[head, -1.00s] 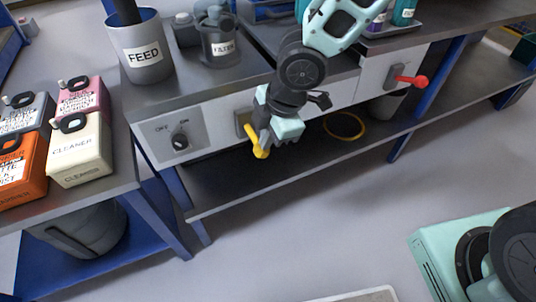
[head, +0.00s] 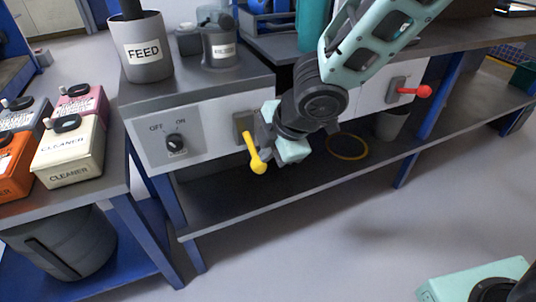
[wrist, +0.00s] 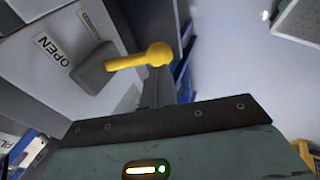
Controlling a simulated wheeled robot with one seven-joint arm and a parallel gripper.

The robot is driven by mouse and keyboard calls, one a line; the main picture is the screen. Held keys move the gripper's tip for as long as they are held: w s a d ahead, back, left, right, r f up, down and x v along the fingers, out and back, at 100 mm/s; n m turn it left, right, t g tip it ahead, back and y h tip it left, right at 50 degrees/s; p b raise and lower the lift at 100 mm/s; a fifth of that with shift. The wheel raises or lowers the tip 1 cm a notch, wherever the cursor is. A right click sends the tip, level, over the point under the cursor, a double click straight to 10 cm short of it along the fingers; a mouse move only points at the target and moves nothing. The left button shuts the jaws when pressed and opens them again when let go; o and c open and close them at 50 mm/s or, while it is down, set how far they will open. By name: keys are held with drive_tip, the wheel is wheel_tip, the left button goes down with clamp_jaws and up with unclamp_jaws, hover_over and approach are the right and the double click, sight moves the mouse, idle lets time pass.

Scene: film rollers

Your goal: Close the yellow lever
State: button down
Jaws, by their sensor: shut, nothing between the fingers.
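The yellow lever (head: 253,152) sticks out from a grey mount on the white front panel of the bench, with its round knob low and tilted slightly right. In the wrist view the yellow lever (wrist: 140,57) crosses in front of my fingers, beside an "OPEN" label (wrist: 52,50) on the panel. My gripper (head: 268,133) is just right of the lever in the head view. My gripper also shows in the wrist view (wrist: 157,90), shut and empty, very close to the lever. I cannot tell whether it touches the lever.
A red lever (head: 414,91) is on the panel further right. An OFF/ON dial (head: 175,145) is at left. A FEED container (head: 147,47) stands on the bench, and cleaner cans (head: 68,148) stand on the left table. A yellow ring (head: 347,146) lies on the lower shelf.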

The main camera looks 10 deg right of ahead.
drive_tip(key=shift+f+b, duration=0.55)
drive_tip(key=shift+b, duration=0.2)
drive_tip(key=shift+f+b, duration=0.8)
drive_tip(key=shift+b, duration=0.3)
drive_tip(key=shift+s+d+f, duration=0.1)
drive_tip(key=shift+s+f, duration=0.1)
drive_tip(key=shift+f, duration=0.15)
